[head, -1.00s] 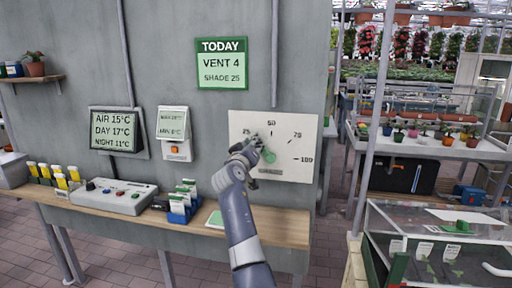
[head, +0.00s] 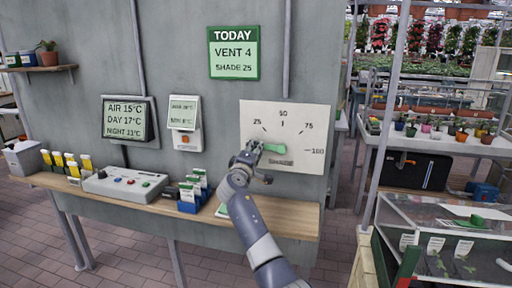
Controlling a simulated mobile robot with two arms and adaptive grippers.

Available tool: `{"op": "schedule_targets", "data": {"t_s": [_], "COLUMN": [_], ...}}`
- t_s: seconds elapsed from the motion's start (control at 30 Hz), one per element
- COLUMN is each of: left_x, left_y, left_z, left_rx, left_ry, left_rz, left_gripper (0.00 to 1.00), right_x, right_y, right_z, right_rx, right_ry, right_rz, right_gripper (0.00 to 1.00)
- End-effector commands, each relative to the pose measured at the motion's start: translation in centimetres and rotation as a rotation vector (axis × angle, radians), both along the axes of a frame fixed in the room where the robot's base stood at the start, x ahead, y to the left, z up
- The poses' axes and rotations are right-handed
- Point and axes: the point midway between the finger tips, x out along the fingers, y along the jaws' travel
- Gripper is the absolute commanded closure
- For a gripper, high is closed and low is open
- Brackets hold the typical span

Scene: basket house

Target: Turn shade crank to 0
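The shade dial is a pale panel (head: 316,120) on the grey wall, marked 25, 50, 75 and 100. The green crank (head: 273,148) at its middle lies about level, with its left end behind my gripper. The 0 mark is not visible; my gripper covers the dial's left side. My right gripper (head: 254,153) is at the crank's left end, on or against it. Its fingers are too small and overlapped to tell whether they are shut on it. My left gripper is not in view.
A green sign (head: 234,53) above reads TODAY, VENT 4, SHADE 25. A wooden shelf (head: 285,218) below holds a control box (head: 125,184) and seed packets (head: 193,190). A glass case (head: 450,225) stands at the right.

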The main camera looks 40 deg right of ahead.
Motion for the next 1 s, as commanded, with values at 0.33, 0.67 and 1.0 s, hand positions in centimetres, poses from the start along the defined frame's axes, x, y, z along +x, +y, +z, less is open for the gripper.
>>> {"op": "schedule_targets", "data": {"t_s": [0.33, 0.67, 1.0], "left_x": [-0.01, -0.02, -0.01], "left_y": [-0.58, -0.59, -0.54], "left_z": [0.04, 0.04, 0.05], "left_rx": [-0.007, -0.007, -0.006], "left_ry": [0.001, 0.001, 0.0], "left_rz": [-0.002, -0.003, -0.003], "left_gripper": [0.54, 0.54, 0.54], "right_x": [0.04, 0.03, 0.02], "right_y": [0.08, 0.07, 0.03], "right_z": [-0.94, -0.97, -0.75], "right_rx": [-0.035, -0.036, -0.038], "right_ry": [0.051, 0.052, 0.049], "right_rz": [0.002, 0.002, 0.001], "right_gripper": [1.0, 1.0, 0.54]}}
